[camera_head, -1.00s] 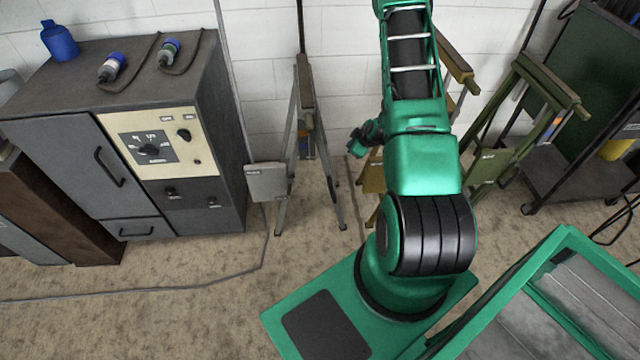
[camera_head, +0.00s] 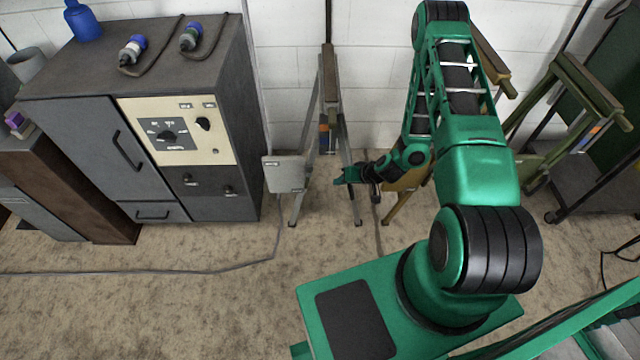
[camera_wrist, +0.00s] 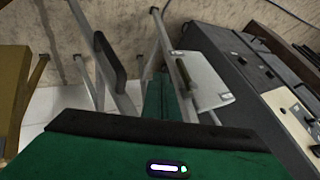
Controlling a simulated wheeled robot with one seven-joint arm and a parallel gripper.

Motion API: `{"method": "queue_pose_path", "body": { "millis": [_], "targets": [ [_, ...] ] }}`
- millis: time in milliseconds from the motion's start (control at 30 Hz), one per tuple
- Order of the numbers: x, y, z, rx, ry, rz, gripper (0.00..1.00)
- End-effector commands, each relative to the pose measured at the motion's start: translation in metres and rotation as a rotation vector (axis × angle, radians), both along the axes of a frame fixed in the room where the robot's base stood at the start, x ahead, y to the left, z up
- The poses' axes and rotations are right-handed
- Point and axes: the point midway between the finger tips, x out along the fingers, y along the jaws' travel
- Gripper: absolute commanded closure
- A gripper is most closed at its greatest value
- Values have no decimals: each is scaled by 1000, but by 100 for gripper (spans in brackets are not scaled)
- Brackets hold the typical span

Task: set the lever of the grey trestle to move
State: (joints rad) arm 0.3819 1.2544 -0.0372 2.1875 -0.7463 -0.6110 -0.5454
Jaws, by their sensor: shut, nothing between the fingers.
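The grey trestle (camera_head: 346,172) stands against the white wall, to the right of the dark cabinet. It has thin grey legs, a brown top bar and a light grey plate (camera_head: 285,174) at its lower left. In the wrist view, the plate (camera_wrist: 212,80) has a narrow olive-brown bar (camera_wrist: 183,76) at its edge, and a dark rounded bar (camera_wrist: 110,62) stands among the legs. I cannot tell which of these is the lever, or its setting. My gripper (camera_head: 343,176) is shut and empty, just right of the trestle's legs; its green fingers (camera_wrist: 163,97) point toward the plate.
A dark cabinet (camera_head: 85,135) with a cream dial panel stands at the left. A yellow trestle (camera_head: 405,182) is close beside my arm, and an olive trestle (camera_head: 585,85) stands farther right. A cable runs over the floor. Open floor lies in front of the cabinet.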

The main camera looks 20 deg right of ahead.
Motion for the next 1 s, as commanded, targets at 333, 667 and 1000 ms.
{"method": "queue_pose_path", "body": {
  "millis": [333,667,1000],
  "targets": [
    [9,7,-12,-1,-2,6,100],
    [41,28,-58,-2,-2,7,100],
    [62,62,-72,-3,-3,6,100]
  ]
}}
